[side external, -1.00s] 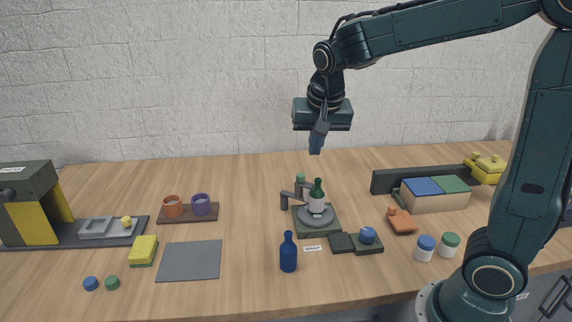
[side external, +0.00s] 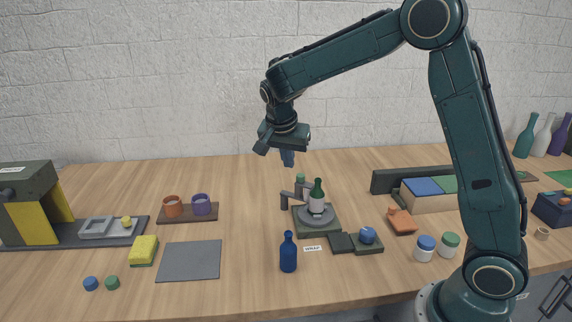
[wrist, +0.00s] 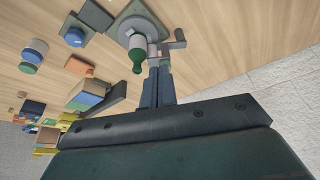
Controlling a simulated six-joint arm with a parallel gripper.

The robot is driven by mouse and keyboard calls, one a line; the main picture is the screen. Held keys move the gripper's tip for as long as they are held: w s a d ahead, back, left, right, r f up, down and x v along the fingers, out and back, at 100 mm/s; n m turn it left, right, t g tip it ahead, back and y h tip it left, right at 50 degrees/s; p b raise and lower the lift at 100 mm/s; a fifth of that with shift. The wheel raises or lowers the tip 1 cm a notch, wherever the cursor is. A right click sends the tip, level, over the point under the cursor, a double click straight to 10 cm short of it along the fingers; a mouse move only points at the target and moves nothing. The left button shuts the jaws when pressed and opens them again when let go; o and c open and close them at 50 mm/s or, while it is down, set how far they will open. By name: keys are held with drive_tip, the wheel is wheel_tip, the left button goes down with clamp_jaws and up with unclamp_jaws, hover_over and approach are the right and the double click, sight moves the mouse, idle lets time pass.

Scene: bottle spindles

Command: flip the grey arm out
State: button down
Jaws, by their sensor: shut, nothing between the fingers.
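My gripper (side external: 288,163) is shut and empty, in the air above and a little left of the spindle stand; its fingers also show in the wrist view (wrist: 158,88). The grey arm (side external: 289,195) reaches left from behind the bottle, beside a green-topped post (side external: 300,182). In the wrist view the grey arm (wrist: 176,44) shows just beyond my fingertips, partly hidden by them. A green bottle with a pale label (side external: 317,197) stands upright on a round grey plate (side external: 316,219) on the dark green base (side external: 332,231). The gap between my fingertips and the arm is unclear.
A blue bottle (side external: 288,254) stands in front of the base. A blue knob (side external: 367,236) on a dark pad sits right of it. A grey mat (side external: 189,261) and a tray with two cups (side external: 188,216) lie left.

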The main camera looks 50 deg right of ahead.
drive_tip(key=shift+f, duration=0.1)
hover_over(297, 186)
drive_tip(key=s+a, duration=0.2)
wheel_tip(297, 186, down, 9)
drive_tip(key=shift+w+a, duration=0.15)
drive_tip(key=shift+w, duration=0.1)
idle(0.3)
